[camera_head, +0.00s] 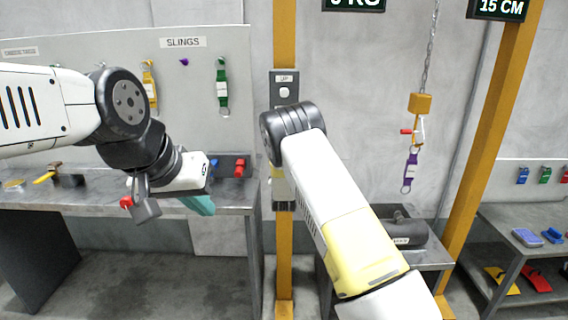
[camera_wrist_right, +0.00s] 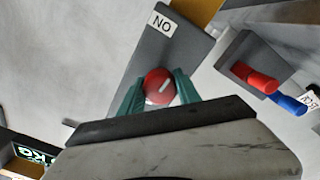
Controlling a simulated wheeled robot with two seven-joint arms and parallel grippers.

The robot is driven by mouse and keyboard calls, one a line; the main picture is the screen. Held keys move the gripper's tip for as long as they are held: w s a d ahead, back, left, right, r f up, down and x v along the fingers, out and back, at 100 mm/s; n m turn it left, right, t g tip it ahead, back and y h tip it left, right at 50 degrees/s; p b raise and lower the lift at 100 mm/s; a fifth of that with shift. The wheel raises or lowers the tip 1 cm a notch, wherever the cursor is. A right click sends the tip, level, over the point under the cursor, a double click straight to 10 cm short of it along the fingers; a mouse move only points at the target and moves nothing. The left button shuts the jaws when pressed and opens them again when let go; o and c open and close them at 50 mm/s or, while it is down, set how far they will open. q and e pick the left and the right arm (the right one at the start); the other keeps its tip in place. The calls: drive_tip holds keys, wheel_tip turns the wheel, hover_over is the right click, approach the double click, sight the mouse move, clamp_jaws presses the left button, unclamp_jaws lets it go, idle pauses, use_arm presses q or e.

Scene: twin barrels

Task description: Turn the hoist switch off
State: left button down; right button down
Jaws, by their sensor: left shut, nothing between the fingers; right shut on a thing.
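The hoist switch (camera_wrist_right: 160,86) is a round red knob with a white mark, on a grey panel in the right wrist view. A white label (camera_wrist_right: 161,23), upside down there, reads ON; the white mark is slanted. My right gripper (camera_wrist_right: 157,95) is shut on the knob, with a green finger on either side. In the head view my right arm hides that gripper and the knob. My left gripper (camera_head: 201,205) is shut and empty, with teal fingers, in front of the left bench.
A grey box with an UP button (camera_head: 284,92) is on the yellow post (camera_head: 285,40). A chain with an orange hook block (camera_head: 420,104) and purple sling (camera_head: 410,172) hangs right of my right arm. The left bench (camera_head: 100,197) holds tools; the right shelf (camera_head: 510,215) holds small items.

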drive_tip(key=shift+n, duration=0.4)
drive_tip(key=c, duration=0.9)
unclamp_jaws()
drive_tip(key=shift+o, duration=0.2)
drive_tip(key=s, duration=0.7)
drive_tip(key=shift+s+f, duration=0.2)
drive_tip(key=shift+s, duration=0.2)
